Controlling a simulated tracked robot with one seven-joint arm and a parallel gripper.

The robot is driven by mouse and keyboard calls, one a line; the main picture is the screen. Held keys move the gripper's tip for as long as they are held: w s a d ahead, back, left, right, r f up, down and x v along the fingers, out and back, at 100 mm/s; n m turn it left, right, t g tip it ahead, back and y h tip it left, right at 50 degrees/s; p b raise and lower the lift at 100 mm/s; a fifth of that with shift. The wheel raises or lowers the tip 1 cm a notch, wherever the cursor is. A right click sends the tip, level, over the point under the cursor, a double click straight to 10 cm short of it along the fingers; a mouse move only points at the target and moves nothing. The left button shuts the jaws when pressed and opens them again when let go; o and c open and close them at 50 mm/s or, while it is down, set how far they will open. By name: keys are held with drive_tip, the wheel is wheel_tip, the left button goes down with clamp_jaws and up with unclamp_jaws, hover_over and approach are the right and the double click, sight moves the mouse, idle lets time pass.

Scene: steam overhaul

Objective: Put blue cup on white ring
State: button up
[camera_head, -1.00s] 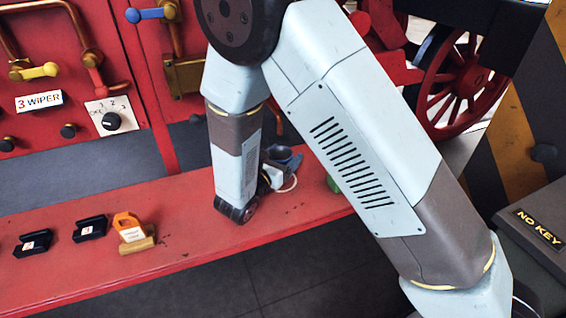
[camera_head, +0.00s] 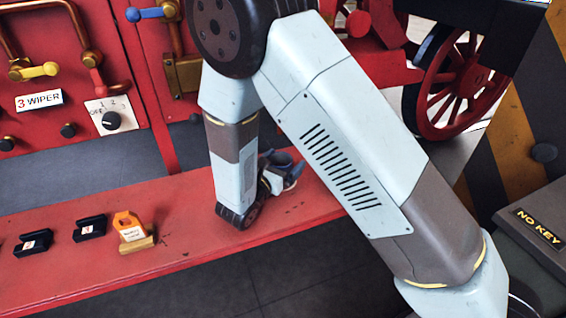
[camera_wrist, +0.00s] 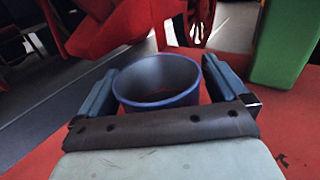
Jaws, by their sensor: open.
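The blue cup (camera_wrist: 157,82) stands upright in the wrist view, its open rim facing up, between the two blue fingers of my gripper (camera_wrist: 162,72). The fingers are apart, one on each side of the cup; I cannot tell whether they touch it. In the head view the cup (camera_head: 279,160) is a small dark blue shape on the red bench, partly hidden by my arm and gripper (camera_head: 286,174). I cannot make out the white ring in either current view.
The red bench (camera_head: 120,265) holds an orange-tagged brass block (camera_head: 132,233) and two black blocks (camera_head: 90,228) at left. A green block (camera_wrist: 284,45) stands right of my gripper in the wrist view. A control panel (camera_head: 75,90) rises behind the bench.

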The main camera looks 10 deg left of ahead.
drive_tip(key=shift+s+a+r, duration=0.1)
drive_tip(key=shift+s, duration=0.05)
drive_tip(key=v, duration=1.1)
drive_tip(key=shift+s+a, duration=0.1)
drive_tip(key=shift+s, duration=0.3)
